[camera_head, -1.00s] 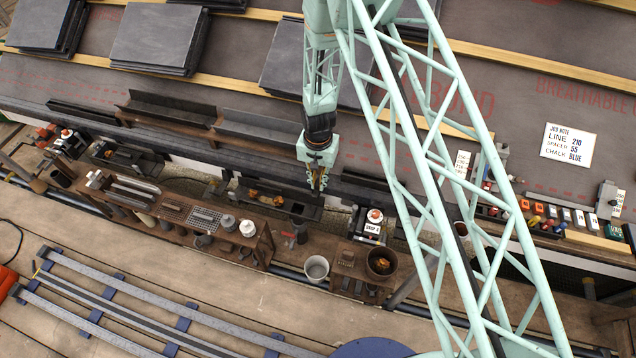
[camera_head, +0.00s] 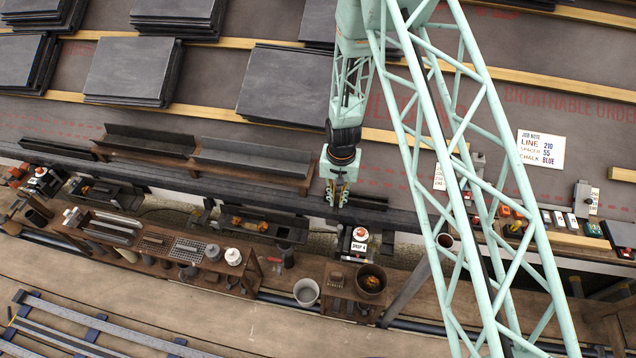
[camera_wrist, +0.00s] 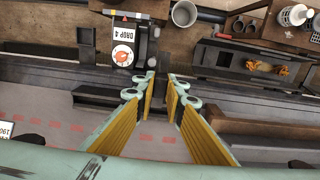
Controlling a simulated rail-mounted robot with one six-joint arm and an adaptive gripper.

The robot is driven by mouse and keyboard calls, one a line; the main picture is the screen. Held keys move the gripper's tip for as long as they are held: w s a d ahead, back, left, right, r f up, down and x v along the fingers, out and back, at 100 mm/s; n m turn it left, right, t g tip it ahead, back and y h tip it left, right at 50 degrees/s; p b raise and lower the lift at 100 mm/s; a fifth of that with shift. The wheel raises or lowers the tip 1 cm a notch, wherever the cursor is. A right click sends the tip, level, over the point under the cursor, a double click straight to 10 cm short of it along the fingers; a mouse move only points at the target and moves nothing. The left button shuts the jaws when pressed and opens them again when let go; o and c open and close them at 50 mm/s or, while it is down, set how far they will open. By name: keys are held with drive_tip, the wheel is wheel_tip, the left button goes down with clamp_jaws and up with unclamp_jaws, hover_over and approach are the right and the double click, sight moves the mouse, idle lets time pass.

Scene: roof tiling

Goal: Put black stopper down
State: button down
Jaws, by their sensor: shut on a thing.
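My gripper (camera_head: 338,192) hangs below the arm at the roof's lower edge, just above and left of the unit labelled DROP 4 (camera_head: 359,246). In the wrist view my gripper's (camera_wrist: 161,82) yellow-lined fingers stand with a narrow gap between them. It is shut on a dark thing, seemingly the black stopper, but its shape is hard to make out between the fingers. The DROP 4 unit also shows in the wrist view (camera_wrist: 140,36), with a white round top and an orange-red knob, beyond the fingertips and apart from them.
A brown bench (camera_head: 150,262) with tools and pots runs along the lower left. A grey bucket (camera_head: 306,292) and a brown pot (camera_head: 371,281) stand below DROP 4. Dark gutter lengths (camera_head: 250,158) lie left of my gripper. A job note (camera_head: 540,149) lies right.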

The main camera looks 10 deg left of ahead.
drive_tip(key=s+d+r, duration=0.1)
drive_tip(key=d+r, duration=0.2)
drive_tip(key=d, duration=1)
drive_tip(key=s+d+r, duration=0.1)
drive_tip(key=d+r, duration=0.2)
drive_tip(key=d, duration=1.1)
drive_tip(key=shift+s, duration=0.3)
drive_tip(key=shift+r, duration=0.1)
